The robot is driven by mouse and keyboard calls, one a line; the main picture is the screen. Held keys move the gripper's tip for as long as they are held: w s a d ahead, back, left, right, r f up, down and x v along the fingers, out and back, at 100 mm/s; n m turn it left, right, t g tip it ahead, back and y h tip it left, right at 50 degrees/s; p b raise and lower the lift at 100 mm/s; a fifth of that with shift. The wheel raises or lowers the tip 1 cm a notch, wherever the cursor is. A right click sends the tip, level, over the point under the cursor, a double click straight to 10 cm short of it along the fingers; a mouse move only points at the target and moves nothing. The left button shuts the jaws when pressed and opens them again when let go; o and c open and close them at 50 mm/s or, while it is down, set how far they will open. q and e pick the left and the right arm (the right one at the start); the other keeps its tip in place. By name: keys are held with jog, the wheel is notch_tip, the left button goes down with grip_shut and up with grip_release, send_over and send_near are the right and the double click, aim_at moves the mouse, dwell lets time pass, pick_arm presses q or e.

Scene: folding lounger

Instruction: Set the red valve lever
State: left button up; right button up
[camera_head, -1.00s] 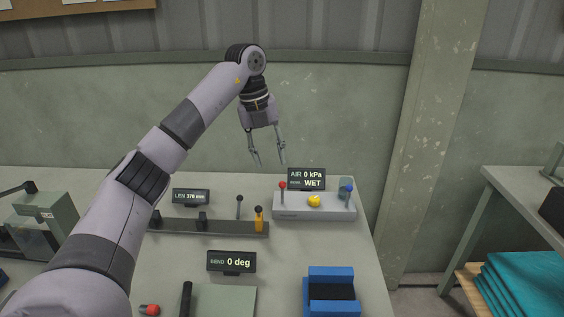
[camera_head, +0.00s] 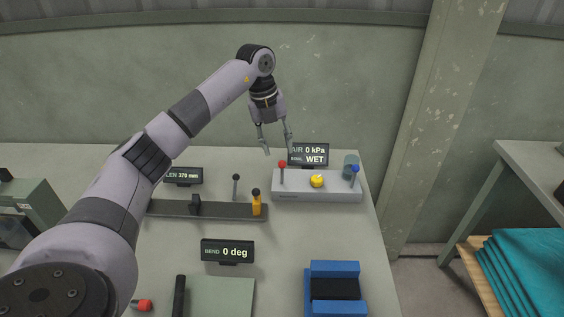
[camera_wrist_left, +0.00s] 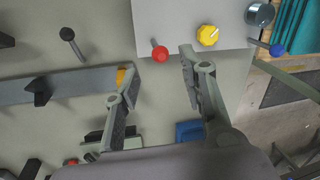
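The red valve lever (camera_head: 282,166) stands upright at the left end of the light grey valve box (camera_head: 290,196). A yellow knob (camera_head: 317,181) sits at the box's middle and a blue lever (camera_head: 355,170) at its right. My left gripper (camera_head: 279,152) is open and empty, close above the red lever, with its fingers pointing down. In the left wrist view the red ball (camera_wrist_left: 159,53) lies ahead of and between the spread fingers (camera_wrist_left: 150,70), touching neither as far as I can see. My right gripper is in no view.
The AIR display (camera_head: 309,155), reading 0 kPa and WET, stands right behind the box. A grey rail (camera_head: 215,210) with a black-knobbed lever (camera_head: 236,187) and an orange stop (camera_head: 256,203) lies to the left. A blue block (camera_head: 334,269) stands in front.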

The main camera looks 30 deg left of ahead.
aim_at(282, 164)
pick_arm(q)
jog(key=f, duration=0.4)
jog(key=w+d+f+p, duration=0.1)
jog(key=f, duration=0.2)
jog(key=shift+f, duration=0.1)
jog(key=shift+c, duration=0.4)
grip_shut()
dwell(0.3)
